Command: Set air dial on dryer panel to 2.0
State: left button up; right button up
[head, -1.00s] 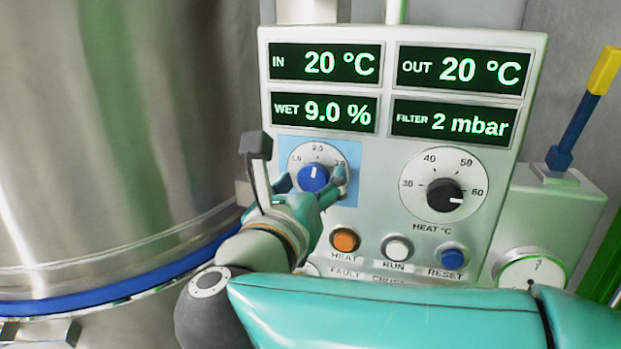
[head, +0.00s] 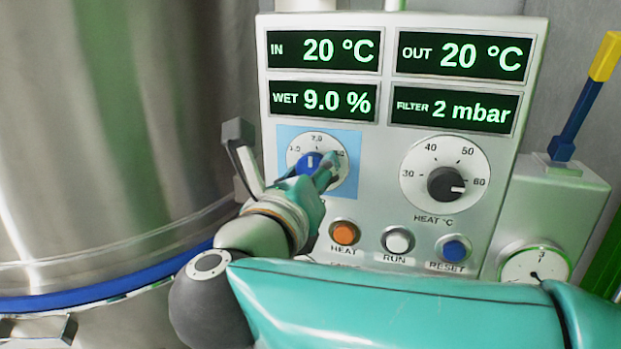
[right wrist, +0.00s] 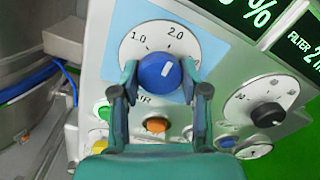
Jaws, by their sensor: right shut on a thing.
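The air dial (head: 309,159) is a blue knob with a white mark on a round white scale with a light blue backing, at the panel's lower left. It also shows in the right wrist view (right wrist: 157,72). The white mark points up, at about the 2.0 label. My right gripper (head: 311,168) is shut on the knob, with one finger on each side in the right wrist view (right wrist: 159,76). The gripper hides the scale's lower part in the head view. The dryer panel (head: 382,150) faces me. My left gripper is not in view.
A black heat dial (head: 444,184) sits right of the air dial. Orange (head: 344,233), white (head: 398,240) and blue (head: 455,248) buttons lie below. A large steel vessel (head: 110,130) stands at the left. A blue lever with a yellow end (head: 585,95) rises at the right.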

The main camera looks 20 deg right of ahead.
jog(key=shift+a, duration=0.1)
jog(key=o, duration=1.1)
jog(key=shift+o, duration=0.2)
jog(key=v, duration=1.2)
jog(key=shift+f, duration=0.1)
jog(key=x, duration=1.2)
jog(key=shift+m, duration=0.4)
